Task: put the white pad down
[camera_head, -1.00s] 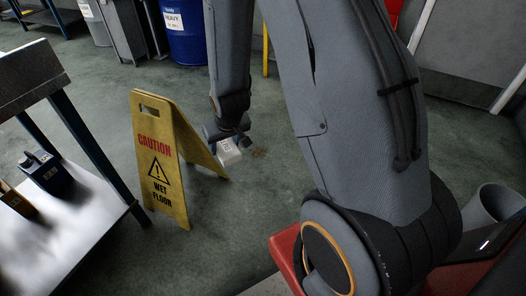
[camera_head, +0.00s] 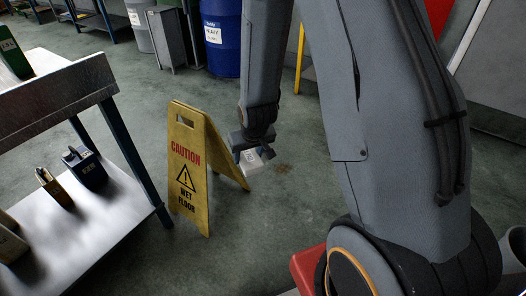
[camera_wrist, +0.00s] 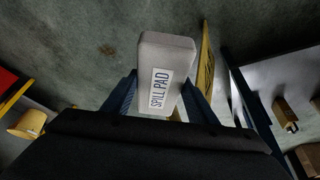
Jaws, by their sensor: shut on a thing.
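The white pad (camera_wrist: 165,55), a pale block with a "SPILL PAD" label, is held in my gripper (camera_wrist: 160,95). In the wrist view the two blue fingers press on its sides. In the head view the pad (camera_head: 257,160) hangs tilted below my gripper (camera_head: 252,146), just right of the yellow wet floor sign. The pad is over the green-grey floor, and I cannot tell how high. A small brownish stain (camera_head: 283,168) shows on the floor just right of the pad.
The yellow caution sign (camera_head: 188,168) stands close left of my gripper. A metal cart (camera_head: 90,235) with cans on its lower shelf is further left. A blue barrel (camera_head: 222,45) and grey bins stand at the back. Open floor lies in front of the sign.

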